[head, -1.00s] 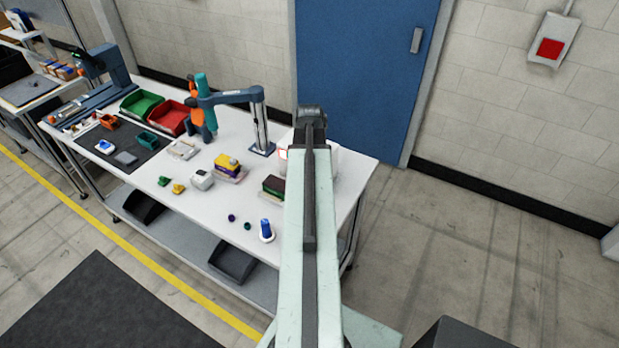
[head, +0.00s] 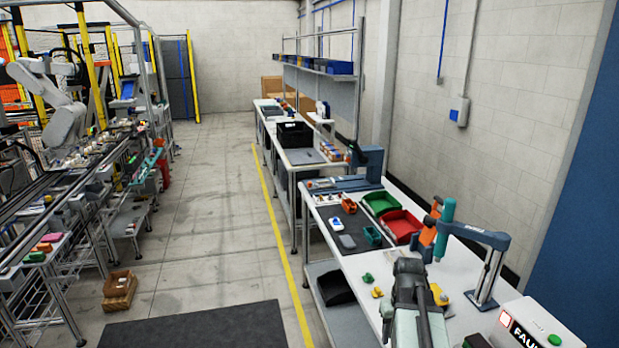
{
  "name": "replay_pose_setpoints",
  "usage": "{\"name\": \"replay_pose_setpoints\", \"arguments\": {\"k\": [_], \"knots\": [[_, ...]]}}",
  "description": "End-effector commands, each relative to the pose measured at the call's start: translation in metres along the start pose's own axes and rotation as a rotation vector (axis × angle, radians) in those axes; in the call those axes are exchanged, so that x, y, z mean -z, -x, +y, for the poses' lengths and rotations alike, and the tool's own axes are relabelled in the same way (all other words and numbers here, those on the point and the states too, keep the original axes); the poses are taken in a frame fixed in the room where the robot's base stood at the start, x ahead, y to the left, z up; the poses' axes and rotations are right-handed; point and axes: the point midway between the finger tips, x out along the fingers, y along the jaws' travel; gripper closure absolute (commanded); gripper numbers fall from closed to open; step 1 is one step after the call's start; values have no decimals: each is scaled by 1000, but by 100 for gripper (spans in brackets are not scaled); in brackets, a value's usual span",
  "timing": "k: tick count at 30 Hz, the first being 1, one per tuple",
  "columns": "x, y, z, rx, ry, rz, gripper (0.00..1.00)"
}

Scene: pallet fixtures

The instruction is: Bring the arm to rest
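My arm (head: 415,322) reaches up from the bottom of the head view, right of the middle. The dark end with my gripper (head: 409,270) is in front of the white workbench (head: 352,262) in the picture. I see it from behind, so its fingers are hidden and I cannot tell whether they are open or shut. I also cannot tell whether it holds anything. The arm covers part of the bench's near end.
A red bin (head: 402,226) and green bin (head: 381,203) stand on the bench. A grey jointed stand (head: 488,275) and white box (head: 520,328) are to the right. Small parts lie beside my arm.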

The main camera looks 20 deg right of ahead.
Motion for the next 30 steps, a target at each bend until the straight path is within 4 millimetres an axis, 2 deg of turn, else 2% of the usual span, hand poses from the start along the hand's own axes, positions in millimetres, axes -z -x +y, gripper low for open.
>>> {"name": "replay_pose_setpoints", "arguments": {"k": [1,3,6,9,11,12,16,30], "knots": [[5,-13,-49,0,77,0,54],[6,-21,-108,0,164,0,54],[-1,-30,-180,0,260,1,54],[-14,-36,-229,0,312,1,54],[-22,-38,-247,0,319,1,54],[-28,-36,-249,0,285,1,54],[-27,-35,-246,1,205,1,54],[-26,-35,-246,1,202,1,54]]}}
